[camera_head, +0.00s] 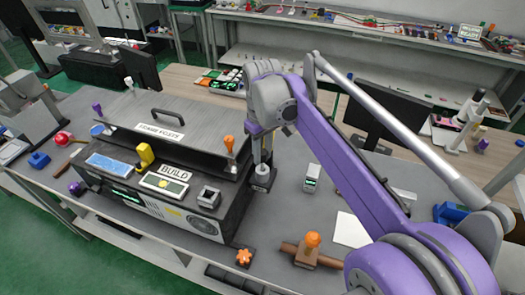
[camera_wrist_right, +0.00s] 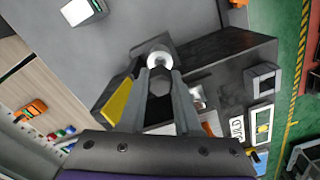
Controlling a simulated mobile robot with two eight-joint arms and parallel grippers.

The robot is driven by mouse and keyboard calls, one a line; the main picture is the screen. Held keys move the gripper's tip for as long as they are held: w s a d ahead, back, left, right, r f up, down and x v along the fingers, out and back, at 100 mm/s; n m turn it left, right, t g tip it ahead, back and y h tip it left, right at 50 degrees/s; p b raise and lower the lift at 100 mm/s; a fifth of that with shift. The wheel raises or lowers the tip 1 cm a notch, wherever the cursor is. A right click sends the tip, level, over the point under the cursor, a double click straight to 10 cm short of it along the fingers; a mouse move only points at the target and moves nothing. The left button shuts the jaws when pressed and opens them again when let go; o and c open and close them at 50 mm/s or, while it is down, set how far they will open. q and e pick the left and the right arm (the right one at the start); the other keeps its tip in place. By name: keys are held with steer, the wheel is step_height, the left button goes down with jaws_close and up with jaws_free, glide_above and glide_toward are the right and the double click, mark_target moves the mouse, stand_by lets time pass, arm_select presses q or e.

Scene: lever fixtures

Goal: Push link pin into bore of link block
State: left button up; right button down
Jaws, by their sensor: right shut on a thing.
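My right gripper (camera_head: 262,158) points down at the right end of the dark console. It is shut on the link pin, a pale grey cylinder (camera_head: 262,170), whose round silver end also shows at the fingertips in the wrist view (camera_wrist_right: 159,57). The link block (camera_head: 263,184) is a small dark block on the grey bench top, directly below the pin. The fingers and pin cover its bore, so I cannot tell how far the pin is in it. My left gripper is not in view.
The console (camera_head: 200,210) with a BUILD label and an orange-knobbed lever (camera_head: 229,145) stands close left of my gripper. An orange-knobbed brown fixture (camera_head: 311,252) is in front. Grey bench between is clear.

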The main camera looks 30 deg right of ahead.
mark_target(263, 168)
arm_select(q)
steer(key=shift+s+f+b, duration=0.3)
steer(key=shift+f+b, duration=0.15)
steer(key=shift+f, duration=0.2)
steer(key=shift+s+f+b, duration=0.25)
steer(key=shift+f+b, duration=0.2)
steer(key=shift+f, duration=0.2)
arm_select(e)
steer(key=shift+f, duration=1.9)
steer(key=c, duration=0.5)
jaws_free()
